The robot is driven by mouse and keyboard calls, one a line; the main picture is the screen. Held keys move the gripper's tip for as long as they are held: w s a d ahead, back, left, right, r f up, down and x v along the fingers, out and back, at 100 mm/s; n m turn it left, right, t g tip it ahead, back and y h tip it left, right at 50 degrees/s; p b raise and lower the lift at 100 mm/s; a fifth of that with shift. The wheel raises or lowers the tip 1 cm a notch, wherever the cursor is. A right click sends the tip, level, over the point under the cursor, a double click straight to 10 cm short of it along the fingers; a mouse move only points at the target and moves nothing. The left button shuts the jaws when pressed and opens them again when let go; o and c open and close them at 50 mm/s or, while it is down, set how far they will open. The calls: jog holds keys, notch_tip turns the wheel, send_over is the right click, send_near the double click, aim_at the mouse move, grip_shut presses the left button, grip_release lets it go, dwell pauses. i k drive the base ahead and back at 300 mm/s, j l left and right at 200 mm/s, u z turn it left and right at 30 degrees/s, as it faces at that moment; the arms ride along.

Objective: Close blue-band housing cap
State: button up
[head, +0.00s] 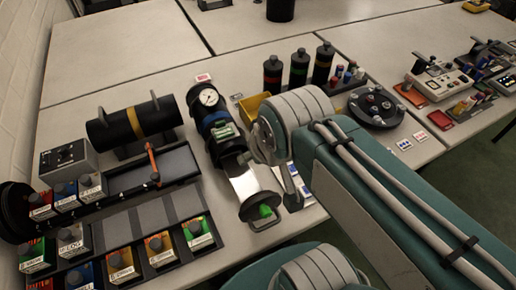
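The blue-band housing (198,118) is a dark cylinder lying along the bench, with a round white gauge on its far end, a blue band and a green fitting on top. A pale curved tray (245,186) extends from its near end. The cap (256,209), a dark round end piece with a green knob, is at the tray's near end, apart from the housing body. My arm reaches in from the right, and its large grey wrist joint is just right of the housing. My gripper is mostly hidden by the wrist; its fingers cannot be made out clearly.
A black cylinder with a yellow band (138,122) lies to the left. Racks of labelled boxes (123,262) fill the near left. Three dark bottles (298,68) stand behind my wrist. A round black fixture (376,106) and colored trays (410,95) are to the right. The far bench is mostly clear.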

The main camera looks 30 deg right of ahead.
aim_at(250, 195)
jog(key=k+j, duration=0.25)
jog(key=j, duration=0.2)
jog(key=k+j+z, duration=0.1)
jog(key=j, duration=0.35)
jog(key=k+j, duration=0.35)
